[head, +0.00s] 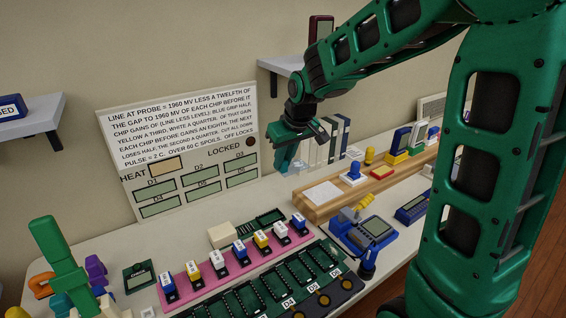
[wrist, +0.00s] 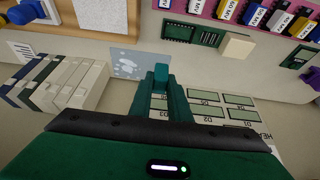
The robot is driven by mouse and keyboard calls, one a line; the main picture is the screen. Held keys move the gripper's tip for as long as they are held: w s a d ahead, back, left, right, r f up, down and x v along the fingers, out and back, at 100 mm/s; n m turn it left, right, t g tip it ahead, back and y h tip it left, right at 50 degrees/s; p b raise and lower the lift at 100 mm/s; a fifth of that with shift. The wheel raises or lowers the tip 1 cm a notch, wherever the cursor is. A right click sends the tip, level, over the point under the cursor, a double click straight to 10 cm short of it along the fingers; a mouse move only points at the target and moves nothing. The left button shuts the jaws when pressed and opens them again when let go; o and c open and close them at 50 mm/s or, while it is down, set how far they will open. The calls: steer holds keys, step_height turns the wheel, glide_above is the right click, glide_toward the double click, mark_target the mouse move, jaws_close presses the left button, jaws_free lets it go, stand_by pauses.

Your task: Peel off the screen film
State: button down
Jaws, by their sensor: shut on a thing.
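My gripper (head: 284,164) is in front of the wall, above the back of the table. It also shows in the wrist view (wrist: 161,78), its fingers close together. It is shut on the screen film (wrist: 127,62), a thin pale-blue sheet with white blotches that sticks out to one side of the fingertips. In the head view the film (head: 298,167) is a small pale patch beside the fingertips. The blue handheld (head: 376,227) with a grey screen sits tilted on a blue stand on the table, apart from my gripper and to its right.
White and dark-green upright books (head: 322,152) stand close behind the gripper. A wooden board (head: 325,207) holds a white sheet and several devices. A pink strip (head: 248,262) with labelled chips and a dark-green socket board (head: 262,300) fill the front. A lettered panel (head: 184,142) leans on the wall.

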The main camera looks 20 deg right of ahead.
steer(key=shift+r, duration=1.3)
stand_by(0.7)
steer(key=shift+r, duration=2.35)
steer(key=shift+s, duration=0.15)
